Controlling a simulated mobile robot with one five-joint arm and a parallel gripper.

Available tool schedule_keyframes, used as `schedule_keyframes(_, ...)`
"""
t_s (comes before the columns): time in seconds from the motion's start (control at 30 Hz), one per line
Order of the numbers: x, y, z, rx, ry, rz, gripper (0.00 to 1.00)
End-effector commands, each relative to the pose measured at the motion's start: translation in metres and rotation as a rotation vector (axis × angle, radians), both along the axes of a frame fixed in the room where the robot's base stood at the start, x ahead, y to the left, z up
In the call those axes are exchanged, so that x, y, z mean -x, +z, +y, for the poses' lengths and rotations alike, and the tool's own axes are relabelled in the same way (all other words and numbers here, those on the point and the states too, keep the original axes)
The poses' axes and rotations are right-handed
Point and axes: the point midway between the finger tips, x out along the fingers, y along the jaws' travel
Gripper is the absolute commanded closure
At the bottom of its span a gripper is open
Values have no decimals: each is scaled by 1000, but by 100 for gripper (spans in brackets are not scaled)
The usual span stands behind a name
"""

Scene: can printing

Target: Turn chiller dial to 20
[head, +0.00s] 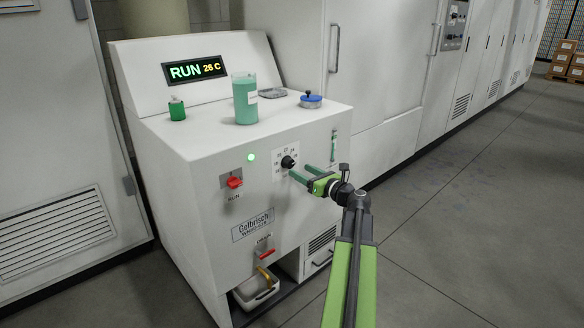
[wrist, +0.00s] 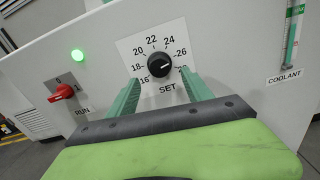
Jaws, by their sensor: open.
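The chiller dial (head: 288,162) is a round black knob on the white front panel. In the wrist view the dial (wrist: 159,66) sits on a plate marked 16 to 28, above the word SET. Its small white mark is on the right side, roughly towards 26. The display (head: 197,69) reads RUN 26 C. My gripper (head: 300,172) is open and empty in front of the panel. In the wrist view its green fingers (wrist: 159,84) lie left and right of the dial, slightly below it, apparently short of closing around it.
A red RUN switch (head: 235,182) and a lit green lamp (head: 251,157) are left of the dial. A coolant gauge (head: 333,147) is to the right. A red drain handle (head: 266,253) sits lower, above a tray (head: 241,297). A green jar (head: 245,104) stands on top. Floor at right is clear.

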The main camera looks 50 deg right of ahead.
Motion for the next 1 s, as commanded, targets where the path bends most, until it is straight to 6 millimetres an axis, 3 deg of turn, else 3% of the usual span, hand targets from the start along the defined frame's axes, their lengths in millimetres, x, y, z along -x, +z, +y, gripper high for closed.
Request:
schedule_keyframes(0.1, -29, 0, -3, 0, 2, 0, 41)
schedule_keyframes(0.23, -48, 0, -4, 0, 2, 0, 41)
schedule_keyframes(0.63, -58, 0, -4, 1, 0, 0, 41)
schedule_keyframes(1.0, -58, 0, -4, 1, 0, 0, 88)
